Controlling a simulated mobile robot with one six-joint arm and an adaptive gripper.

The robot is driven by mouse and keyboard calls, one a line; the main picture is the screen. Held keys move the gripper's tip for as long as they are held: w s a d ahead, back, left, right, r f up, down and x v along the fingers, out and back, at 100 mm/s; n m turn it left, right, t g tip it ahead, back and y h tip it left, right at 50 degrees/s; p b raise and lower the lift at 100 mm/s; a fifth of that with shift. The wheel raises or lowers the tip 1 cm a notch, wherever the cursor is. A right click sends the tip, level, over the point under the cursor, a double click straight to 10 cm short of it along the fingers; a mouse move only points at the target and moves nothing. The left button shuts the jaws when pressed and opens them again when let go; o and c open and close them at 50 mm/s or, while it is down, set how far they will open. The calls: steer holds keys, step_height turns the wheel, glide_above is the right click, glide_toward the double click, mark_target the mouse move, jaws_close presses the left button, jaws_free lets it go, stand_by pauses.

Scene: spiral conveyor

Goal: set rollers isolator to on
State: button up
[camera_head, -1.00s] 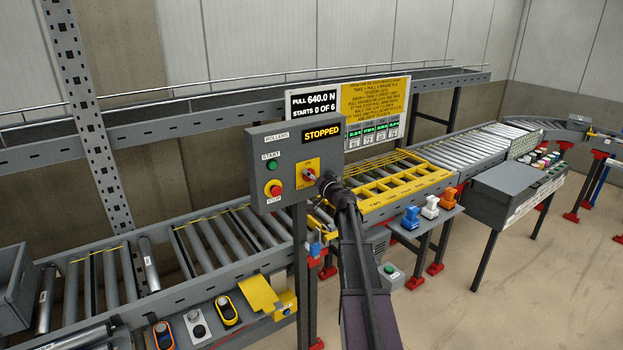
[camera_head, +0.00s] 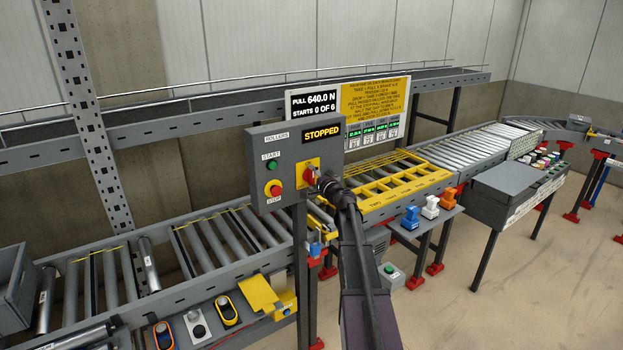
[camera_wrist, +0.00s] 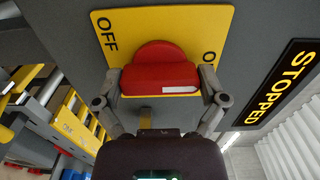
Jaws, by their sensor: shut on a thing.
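The red rotary knob of the rollers isolator (camera_head: 311,181) sits on a yellow plate (camera_head: 301,166) on the grey control box. My gripper (camera_head: 323,184) is at the knob from the right. In the wrist view, my gripper (camera_wrist: 161,80) is shut on the red knob (camera_wrist: 155,78), one finger at each end. The knob's bar lies across the picture, its white mark at the right end, toward the partly cut-off label that begins with O. OFF is at upper left on the yellow plate (camera_wrist: 125,28). The display (camera_head: 322,133) reads STOPPED.
On the same box (camera_head: 262,150) are a green START button (camera_head: 272,166) and a red STOP button (camera_head: 273,188) on yellow, left of the knob. A roller conveyor (camera_head: 215,245) runs behind the box. A black-and-yellow sign (camera_head: 375,98) stands behind.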

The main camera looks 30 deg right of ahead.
stand_by(0.5)
steer(key=o, duration=0.8)
steer(key=shift+s, duration=0.1)
steer(key=s, duration=0.8)
steer(key=s+d, duration=0.1)
steer(key=s, duration=0.3)
steer(key=shift+w, duration=0.1)
